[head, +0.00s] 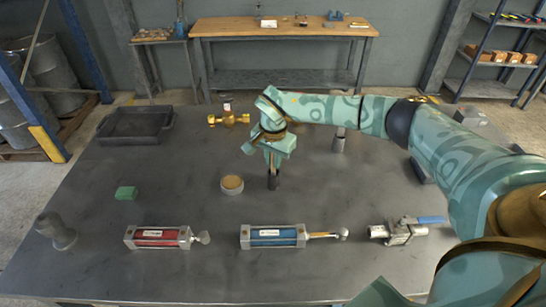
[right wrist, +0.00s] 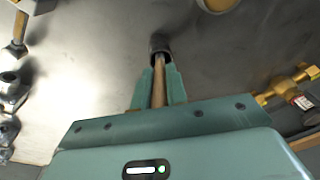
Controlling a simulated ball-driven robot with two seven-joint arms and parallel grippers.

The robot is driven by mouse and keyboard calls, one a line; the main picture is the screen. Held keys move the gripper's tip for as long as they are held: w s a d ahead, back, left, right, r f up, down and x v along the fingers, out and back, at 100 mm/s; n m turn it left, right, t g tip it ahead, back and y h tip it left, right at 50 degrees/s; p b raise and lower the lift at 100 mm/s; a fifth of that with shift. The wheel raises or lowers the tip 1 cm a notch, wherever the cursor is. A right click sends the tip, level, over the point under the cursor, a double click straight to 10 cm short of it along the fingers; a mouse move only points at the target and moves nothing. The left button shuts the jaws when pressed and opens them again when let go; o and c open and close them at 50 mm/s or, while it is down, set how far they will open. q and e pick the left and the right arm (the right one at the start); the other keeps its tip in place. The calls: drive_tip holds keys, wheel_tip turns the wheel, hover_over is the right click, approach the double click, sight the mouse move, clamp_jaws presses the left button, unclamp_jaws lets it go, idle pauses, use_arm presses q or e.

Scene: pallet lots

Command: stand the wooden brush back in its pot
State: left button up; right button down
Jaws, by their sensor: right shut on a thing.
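My right gripper (head: 273,158) points down over the middle of the table. It is shut on the wooden brush (right wrist: 159,85), whose brown handle runs between the fingers in the right wrist view. A dark cylindrical piece (right wrist: 160,43) is at the handle's far end and shows below the fingers in the head view (head: 273,182). I cannot tell whether it is the brush's head or a holder around it. A grey upright cylinder (head: 339,141), partly behind my right arm, may be the pot. My left gripper is not in view.
A low round tin with a tan top (head: 232,184) stands just left of the gripper. A brass valve (head: 229,119) and a black tray (head: 135,125) lie behind. Red (head: 158,237) and blue (head: 273,236) cylinders and a blue-handled valve (head: 405,231) line the front. A green block (head: 126,193) lies left.

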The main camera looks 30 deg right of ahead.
drive_tip(key=shift+f, duration=0.6)
drive_tip(key=c, duration=0.8)
unclamp_jaws()
drive_tip(key=shift+c, duration=0.2)
wheel_tip(320, 180, up, 11)
drive_tip(key=p, duration=0.9)
